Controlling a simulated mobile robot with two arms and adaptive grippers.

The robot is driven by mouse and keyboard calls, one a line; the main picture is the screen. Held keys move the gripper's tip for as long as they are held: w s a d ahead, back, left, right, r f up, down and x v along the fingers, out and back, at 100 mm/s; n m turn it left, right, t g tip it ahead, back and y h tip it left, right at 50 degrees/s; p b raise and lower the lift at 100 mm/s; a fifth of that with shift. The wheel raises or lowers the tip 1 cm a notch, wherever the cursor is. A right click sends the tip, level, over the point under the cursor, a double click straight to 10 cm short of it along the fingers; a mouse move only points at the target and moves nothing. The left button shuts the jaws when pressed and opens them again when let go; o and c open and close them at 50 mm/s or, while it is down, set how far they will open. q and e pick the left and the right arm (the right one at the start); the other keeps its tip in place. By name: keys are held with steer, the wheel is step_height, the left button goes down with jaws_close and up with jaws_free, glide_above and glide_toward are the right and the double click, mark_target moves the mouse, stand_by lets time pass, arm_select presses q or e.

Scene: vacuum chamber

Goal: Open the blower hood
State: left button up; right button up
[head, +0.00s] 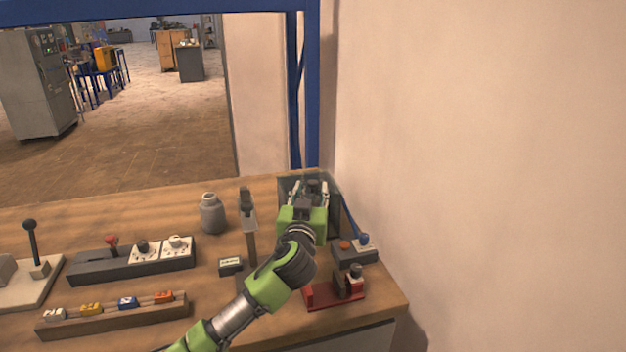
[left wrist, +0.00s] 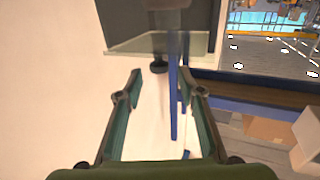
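The blower hood appears to be the grey, partly see-through box (head: 334,192) at the back right corner of the table in the head view. My left gripper (head: 311,185) is in front of it and covers much of it. In the left wrist view, a dark box with a pale translucent plate (left wrist: 130,46) is at the top, with a small black knob (left wrist: 158,67) at its edge. My left gripper's fingers (left wrist: 160,88) are apart with nothing held between them; the knob lies beyond the tips. I cannot tell whether anything touches. My right gripper is not in view.
A red stand (head: 322,296) and a grey control box (head: 352,251) with an orange button stand close to my left arm. A grey bottle (head: 211,214), an upright grey lever post (head: 248,215) and a switch panel (head: 128,262) are further left. A wall (head: 480,150) bounds the right side.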

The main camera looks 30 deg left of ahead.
mark_target(313, 183)
arm_select(q)
steer(key=x, duration=0.3)
steer(key=shift+w+a+r, duration=0.1)
steer(key=shift+w, duration=0.2)
steer(key=shift+w+a, duration=0.25)
steer(key=shift+w, duration=0.15)
steer(key=c, duration=0.9)
jaws_close()
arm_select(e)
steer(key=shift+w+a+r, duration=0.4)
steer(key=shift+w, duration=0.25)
